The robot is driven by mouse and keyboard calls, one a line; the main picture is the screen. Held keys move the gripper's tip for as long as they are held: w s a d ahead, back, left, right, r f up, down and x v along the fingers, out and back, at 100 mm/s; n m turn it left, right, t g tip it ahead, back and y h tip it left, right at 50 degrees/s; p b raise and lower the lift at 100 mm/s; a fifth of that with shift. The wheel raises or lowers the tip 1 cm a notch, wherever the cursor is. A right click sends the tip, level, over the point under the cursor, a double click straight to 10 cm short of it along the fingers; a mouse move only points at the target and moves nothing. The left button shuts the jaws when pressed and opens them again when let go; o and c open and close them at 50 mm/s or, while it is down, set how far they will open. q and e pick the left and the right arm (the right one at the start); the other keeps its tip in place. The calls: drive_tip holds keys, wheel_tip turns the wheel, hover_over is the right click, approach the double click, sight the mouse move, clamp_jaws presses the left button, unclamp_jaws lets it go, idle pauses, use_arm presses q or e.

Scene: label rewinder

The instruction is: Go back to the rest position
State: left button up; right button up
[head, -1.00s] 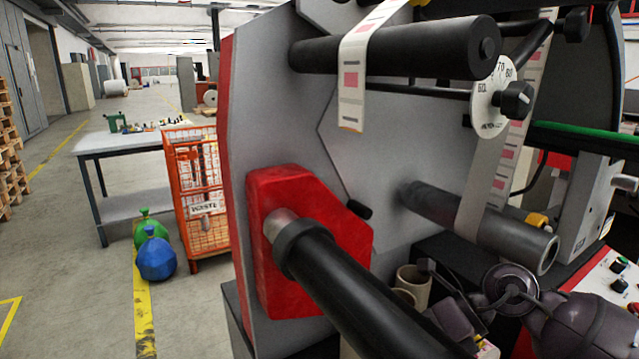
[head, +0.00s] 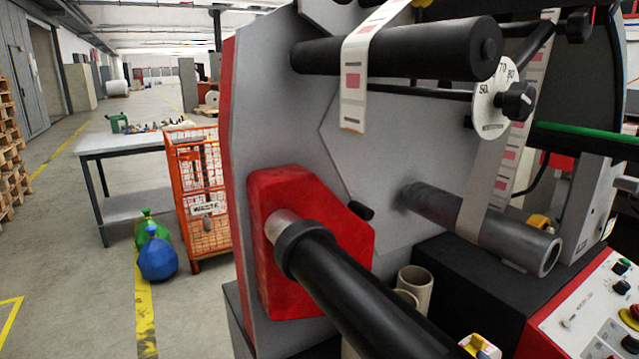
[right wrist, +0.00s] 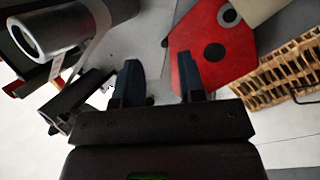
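The label rewinder's grey panel (head: 365,165) fills the middle of the head view. Its red block (head: 290,215) carries a black shaft (head: 345,290). A grey roller (head: 490,225) with the label web wound over it sits to the right, and a black roller (head: 400,50) is above. My right gripper (right wrist: 160,80) shows in the right wrist view with its two dark fingers apart and nothing between them. Beyond its fingers are the red block (right wrist: 212,50) and a grey tube (right wrist: 60,25). Neither gripper shows in the head view now.
A control panel (head: 595,310) with knobs is at the lower right. Cardboard cores (head: 414,290) stand below the rollers. An orange waste cage (head: 197,195), a table (head: 140,143) and green and blue bags (head: 157,258) are at the left.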

drive_tip(key=s+d+f+m+g+h, duration=0.55)
drive_tip(key=s+f+m+g, duration=0.2)
drive_tip(key=s+f, duration=0.4)
drive_tip(key=s+f+m+g+y, duration=0.1)
drive_tip(key=s+f+g, duration=0.15)
drive_tip(key=s, duration=0.25)
drive_tip(key=s+a+f+m+g+y, duration=0.1)
drive_tip(key=s+f+g, duration=0.1)
drive_tip(key=s+g, duration=0.3)
drive_tip(key=s+f+m+g, duration=0.1)
drive_tip(key=s+f+g, duration=0.1)
drive_tip(key=s, duration=0.4)
drive_tip(key=w+f+t+p, duration=0.1)
drive_tip(key=w+f+t, duration=0.1)
drive_tip(key=w+t, duration=0.2)
drive_tip(key=w+f+n+t+y+p, duration=0.1)
drive_tip(key=w+f+t, duration=0.1)
drive_tip(key=w+t, duration=0.3)
drive_tip(key=shift+w+a+f, duration=0.25)
drive_tip(key=shift+a+f, duration=0.05)
drive_tip(key=shift+f, duration=0.05)
